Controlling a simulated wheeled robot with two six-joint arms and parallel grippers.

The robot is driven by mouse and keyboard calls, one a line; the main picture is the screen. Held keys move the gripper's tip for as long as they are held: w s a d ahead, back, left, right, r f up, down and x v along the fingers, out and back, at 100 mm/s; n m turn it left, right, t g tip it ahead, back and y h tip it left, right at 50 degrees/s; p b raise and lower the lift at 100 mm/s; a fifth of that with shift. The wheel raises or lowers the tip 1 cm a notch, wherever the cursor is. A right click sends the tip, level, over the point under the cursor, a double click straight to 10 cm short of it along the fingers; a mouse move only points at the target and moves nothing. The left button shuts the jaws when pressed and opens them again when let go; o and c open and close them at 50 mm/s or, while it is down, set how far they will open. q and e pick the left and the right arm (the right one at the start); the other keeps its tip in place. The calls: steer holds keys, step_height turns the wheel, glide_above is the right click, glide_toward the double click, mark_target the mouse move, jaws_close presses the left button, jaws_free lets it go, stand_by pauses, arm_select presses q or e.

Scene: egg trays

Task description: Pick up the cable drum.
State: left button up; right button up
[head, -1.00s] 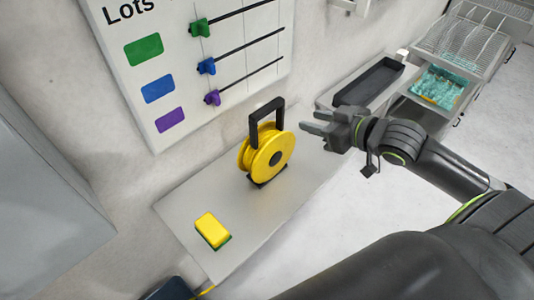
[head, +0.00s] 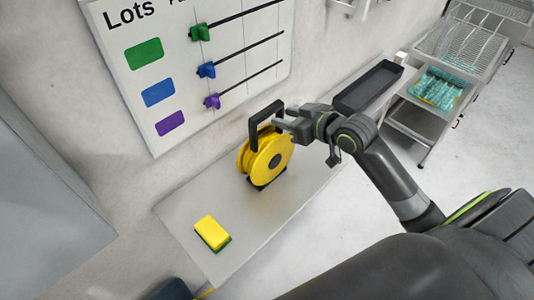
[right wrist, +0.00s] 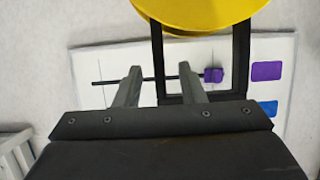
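The cable drum (head: 266,158) is a yellow reel with a black frame and a black handle (head: 265,113). It stands upright on a light grey shelf (head: 200,195). My right gripper (head: 282,121) is at the handle's right side, near its upper part. In the right wrist view, its two fingers (right wrist: 159,88) are apart, with the drum's black handle (right wrist: 160,60) in front of and between them. The yellow reel (right wrist: 200,12) is cut off at the top there. I cannot tell whether the fingers touch the handle. My left gripper is not in view.
A yellow and green sponge (head: 212,232) lies on the shelf at lower left. A wall board (head: 180,70) with colored sliders hangs behind the drum. A dark tray (head: 368,88) and a rack with a teal-filled bin (head: 438,88) stand at right.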

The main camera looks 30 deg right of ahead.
steer(key=shift+w+a, duration=0.2)
steer(key=shift+w, duration=0.25)
steer(key=shift+f+p+x, duration=0.2)
steer(key=shift+p+x, duration=0.6)
steer(key=shift+x, duration=1.15)
steer(key=shift+s+d, duration=0.1)
jaws_close()
steer(key=shift+r, duration=0.15)
